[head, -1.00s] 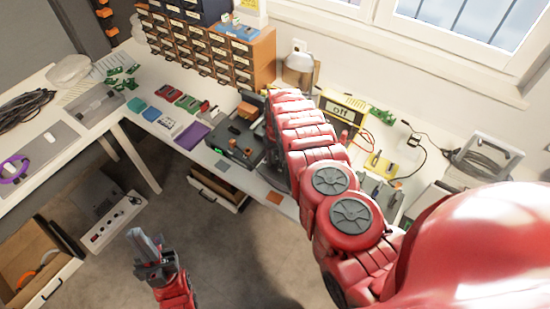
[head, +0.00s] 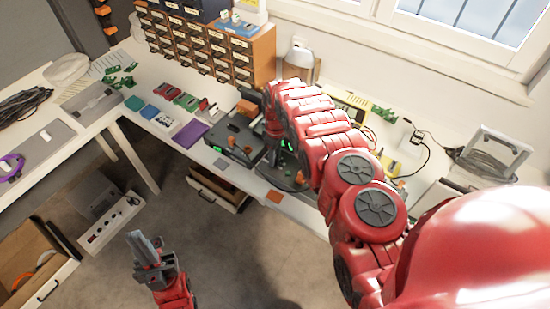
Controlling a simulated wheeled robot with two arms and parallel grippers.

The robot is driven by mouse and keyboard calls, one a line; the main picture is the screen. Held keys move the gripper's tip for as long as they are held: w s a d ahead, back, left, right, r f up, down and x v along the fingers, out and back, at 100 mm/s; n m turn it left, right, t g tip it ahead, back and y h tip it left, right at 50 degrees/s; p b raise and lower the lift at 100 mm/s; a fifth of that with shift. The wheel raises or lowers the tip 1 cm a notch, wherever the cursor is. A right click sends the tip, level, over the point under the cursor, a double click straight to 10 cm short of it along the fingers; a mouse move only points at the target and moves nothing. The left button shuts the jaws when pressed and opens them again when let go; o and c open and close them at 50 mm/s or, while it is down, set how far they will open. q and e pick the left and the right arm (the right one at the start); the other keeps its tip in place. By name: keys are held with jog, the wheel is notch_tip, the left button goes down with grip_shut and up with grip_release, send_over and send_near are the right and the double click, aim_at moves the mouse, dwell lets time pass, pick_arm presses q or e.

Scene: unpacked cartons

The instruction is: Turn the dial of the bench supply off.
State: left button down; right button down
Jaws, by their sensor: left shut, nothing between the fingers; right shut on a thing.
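I cannot read the dial's setting. My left gripper (head: 148,246) is shut and empty, low over the floor, well away from the bench.
A dark grey box with orange parts (head: 232,140) stands just left of my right gripper. A yellow-framed unit (head: 347,98) is partly behind my arm. A purple pad (head: 191,135) and green boards lie to the left. An open drawer (head: 213,191) juts out below the bench edge.

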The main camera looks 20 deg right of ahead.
jog(key=n+b, duration=0.2)
jog(key=n, duration=0.2)
jog(key=shift+w+f+n, duration=0.1)
jog(key=shift+n, duration=0.3)
jog(key=n+b, duration=0.1)
jog(key=n, duration=0.3)
jog(key=n+b, duration=0.2)
jog(key=n, duration=0.3)
jog(key=shift+a+n+h, duration=0.1)
jog(key=shift+n+h, duration=0.2)
jog(key=shift+n, duration=0.1)
jog(key=shift+n+b, duration=0.7)
jog(key=shift+n, duration=1.6)
jog(key=shift+c, duration=2.3)
grip_release()
